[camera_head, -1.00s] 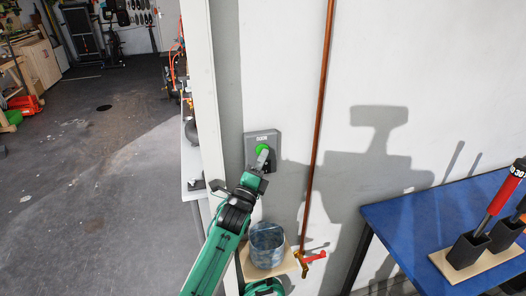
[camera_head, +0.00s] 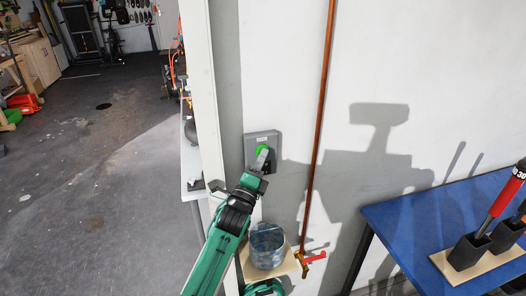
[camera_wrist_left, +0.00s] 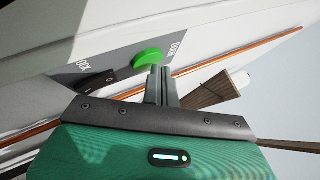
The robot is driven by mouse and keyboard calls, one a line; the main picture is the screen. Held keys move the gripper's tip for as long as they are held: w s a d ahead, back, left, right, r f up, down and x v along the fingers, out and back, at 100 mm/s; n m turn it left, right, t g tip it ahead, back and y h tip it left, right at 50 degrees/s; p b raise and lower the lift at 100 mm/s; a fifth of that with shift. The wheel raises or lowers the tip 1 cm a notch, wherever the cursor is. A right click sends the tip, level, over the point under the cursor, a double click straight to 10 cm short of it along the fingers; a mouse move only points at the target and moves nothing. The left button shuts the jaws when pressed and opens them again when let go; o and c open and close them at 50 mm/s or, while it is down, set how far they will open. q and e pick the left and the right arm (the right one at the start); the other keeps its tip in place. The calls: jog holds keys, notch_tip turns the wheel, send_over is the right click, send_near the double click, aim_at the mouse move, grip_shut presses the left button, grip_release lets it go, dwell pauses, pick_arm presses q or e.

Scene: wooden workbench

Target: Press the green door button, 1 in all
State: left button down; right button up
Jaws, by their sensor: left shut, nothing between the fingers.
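The green door button (camera_head: 262,149) sits on a grey wall box (camera_head: 250,141) with a label at its top. In the head view my left gripper (camera_head: 264,153) is in front of the button and covers its lower part. In the left wrist view the button (camera_wrist_left: 148,58) is a round green dome just beyond and beside the fingertips (camera_wrist_left: 158,70). The left gripper is shut with nothing between its fingers. I cannot tell whether the fingertips touch the button. A dark switch (camera_wrist_left: 97,81) lies beside the button on the same box. My right gripper is not in view.
A copper pipe (camera_head: 321,100) runs down the wall right of the box to a red-handled valve (camera_head: 316,257). A blue table (camera_head: 405,222) with holders is at the right. An open doorway is at the left.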

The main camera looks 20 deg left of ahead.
pick_arm(q)
jog(key=s+d, duration=0.2)
jog(key=s, duration=0.2)
jog(key=shift+d+f+p, duration=0.2)
jog(key=shift+d+p, duration=0.15)
jog(key=shift+d, duration=0.05)
jog(key=shift+s, duration=0.1)
dwell(0.4)
